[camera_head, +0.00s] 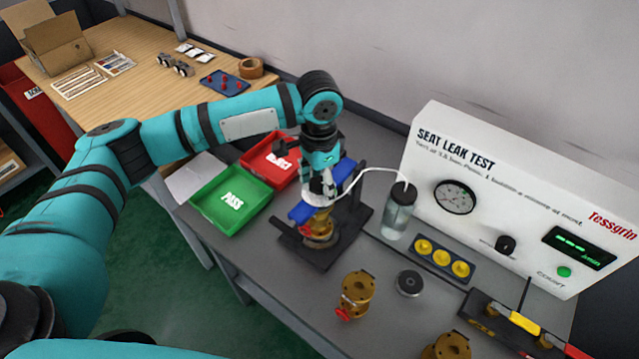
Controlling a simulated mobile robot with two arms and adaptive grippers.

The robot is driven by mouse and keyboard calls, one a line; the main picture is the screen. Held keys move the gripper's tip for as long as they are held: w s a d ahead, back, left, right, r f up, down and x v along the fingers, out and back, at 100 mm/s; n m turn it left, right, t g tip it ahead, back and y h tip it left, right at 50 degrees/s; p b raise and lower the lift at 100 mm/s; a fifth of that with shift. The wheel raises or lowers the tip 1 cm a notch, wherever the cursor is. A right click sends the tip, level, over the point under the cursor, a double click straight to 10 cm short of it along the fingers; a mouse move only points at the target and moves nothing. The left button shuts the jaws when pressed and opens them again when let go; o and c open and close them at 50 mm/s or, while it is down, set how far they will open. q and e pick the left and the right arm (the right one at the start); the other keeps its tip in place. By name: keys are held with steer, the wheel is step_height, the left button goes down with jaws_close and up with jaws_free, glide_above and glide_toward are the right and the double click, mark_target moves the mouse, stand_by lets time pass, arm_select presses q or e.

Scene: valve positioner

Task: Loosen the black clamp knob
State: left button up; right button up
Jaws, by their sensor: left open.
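My left gripper (318,188) points down over the clamp fixture (338,243), a dark base with posts and blue bars. It is open. A brass valve with a red handle (318,228) sits in the fixture beneath the gripper. I cannot make out the black clamp knob; the gripper and wrist cover the top of the fixture, so I cannot tell whether the fingers are around it or touch it. My right gripper is not in view.
A white tube runs from the fixture to a clear bottle (398,215) close on its right. The green PASS tray (250,217) and red REJECT tray (262,172) stand left. The white test panel (480,165) stands behind. A loose brass valve (356,292) stands in front.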

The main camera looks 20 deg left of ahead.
arm_select(q)
steer(key=shift+f, duration=0.3)
steer(key=shift+r+m+p, duration=0.2)
steer(key=shift+m+p, duration=0.2)
steer(key=shift+p, duration=0.05)
steer(key=m+p, duration=0.2)
steer(key=m, duration=0.2)
steer(key=shift+r+p, duration=0.1)
steer(key=shift+p, duration=0.2)
steer(key=shift+f+m+p, duration=0.25)
steer(key=shift+m+p, duration=0.05)
steer(key=shift+m, duration=0.8)
jaws_close()
